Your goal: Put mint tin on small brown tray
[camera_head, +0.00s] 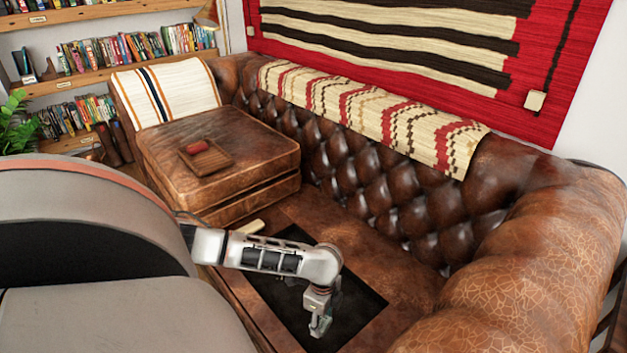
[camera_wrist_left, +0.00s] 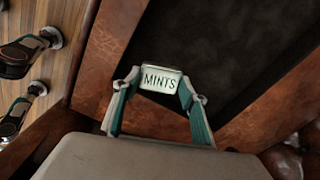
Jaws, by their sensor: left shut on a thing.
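The mint tin (camera_wrist_left: 160,79), pale with the dark word "MINTS", sits between the fingertips of my left gripper (camera_wrist_left: 158,92) in the left wrist view. That gripper (camera_head: 320,326) is shut on it, above the dark rectangular area of the sofa seat in the head view. The tin is hard to tell apart from the fingers there. The small brown tray (camera_head: 221,158) lies on the stacked leather cushions, up and to the left of the gripper and well apart from it. My right gripper is not in view.
The stacked leather cushions (camera_head: 245,150) stand higher than the seat, with bare leather around the tray. The dark rectangle (camera_head: 365,297) is set in the seat. The tufted backrest (camera_head: 370,180) and a rolled armrest (camera_head: 545,245) bound the seat. A pale object (camera_head: 250,227) lies near the cushions.

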